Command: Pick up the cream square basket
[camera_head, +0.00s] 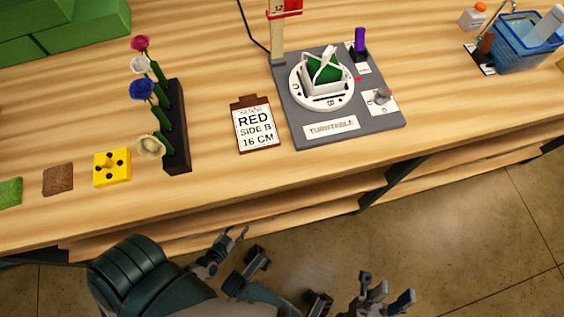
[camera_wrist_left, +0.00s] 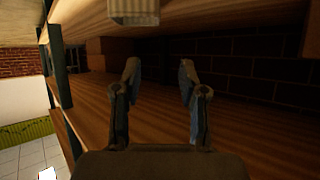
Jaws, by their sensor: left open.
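The cream square basket (camera_head: 324,82) stands on the white round plate of the turntable (camera_head: 309,131), with a thin handle over it and green foam inside. My left gripper (camera_head: 249,244) is open and empty, in front of the table's near edge and well short of the basket. In the left wrist view its two fingers (camera_wrist_left: 159,80) stand apart with nothing between them, facing the wooden shelving. My right gripper (camera_head: 386,287) is further right, also in front of the table; its fingers look spread and empty. The basket is not in the left wrist view.
A red-side label card (camera_head: 256,126) stands left of the turntable. Further left are a dark flower rack (camera_head: 176,125) and a yellow block (camera_head: 112,168). A blue basket (camera_head: 524,48) is at the far right. The table's front edge and lower shelf (camera_head: 300,201) lie between my grippers and the turntable.

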